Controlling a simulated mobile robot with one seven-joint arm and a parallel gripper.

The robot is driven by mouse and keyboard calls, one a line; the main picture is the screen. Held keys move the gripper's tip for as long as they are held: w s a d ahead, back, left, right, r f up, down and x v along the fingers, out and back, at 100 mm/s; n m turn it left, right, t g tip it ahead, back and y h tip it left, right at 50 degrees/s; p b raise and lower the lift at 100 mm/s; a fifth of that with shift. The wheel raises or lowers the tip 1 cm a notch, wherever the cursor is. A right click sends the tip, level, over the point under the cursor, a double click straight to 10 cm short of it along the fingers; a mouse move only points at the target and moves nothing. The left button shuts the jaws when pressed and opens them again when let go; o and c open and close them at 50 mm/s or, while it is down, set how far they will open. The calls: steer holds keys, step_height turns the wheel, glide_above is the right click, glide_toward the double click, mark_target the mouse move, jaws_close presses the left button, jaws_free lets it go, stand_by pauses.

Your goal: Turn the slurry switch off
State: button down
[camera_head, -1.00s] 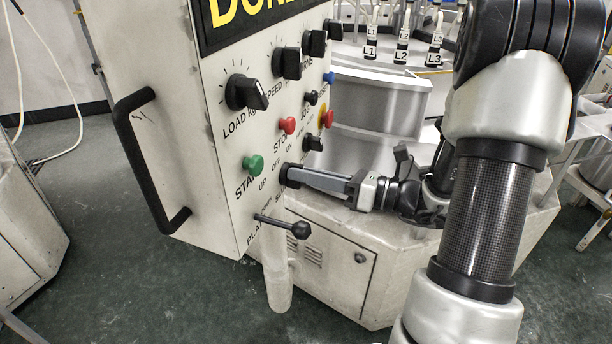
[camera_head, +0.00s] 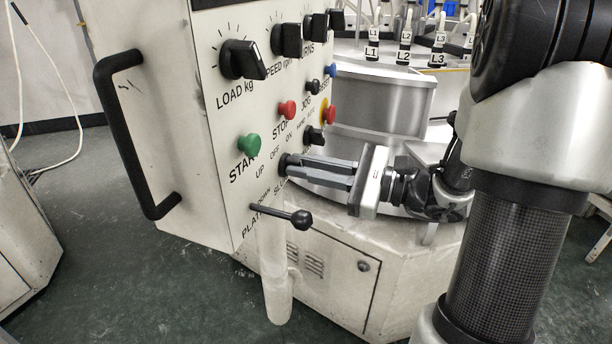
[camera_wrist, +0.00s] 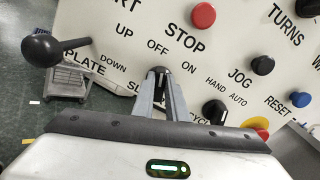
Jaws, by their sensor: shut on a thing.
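The slurry switch is a small black knob (camera_wrist: 158,71) on the pale control panel, below the OFF and ON marks; its label is partly hidden by my fingers. In the head view the slurry switch (camera_head: 284,163) shows at the left end of my fingers. My gripper (camera_head: 290,164) reaches in from the right and is shut on this knob; in the wrist view its two fingertips (camera_wrist: 160,76) meet at the knob. The exact angle of the knob is hard to make out between the fingers.
A black plate lever (camera_head: 299,218) sticks out below my gripper. A green start button (camera_head: 249,144), a red stop button (camera_head: 288,109) and a black cycle knob (camera_head: 313,136) are close by. A black handle (camera_head: 122,130) is on the cabinet's left side.

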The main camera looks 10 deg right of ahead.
steer(key=shift+f+n+b, duration=0.1)
steer(key=shift+n+b, duration=0.35)
steer(key=shift+n, duration=0.15)
steer(key=c, duration=1.8)
jaws_free()
steer(key=shift+o, duration=0.2)
steer(key=shift+s, duration=0.1)
steer(key=v, duration=1.7)
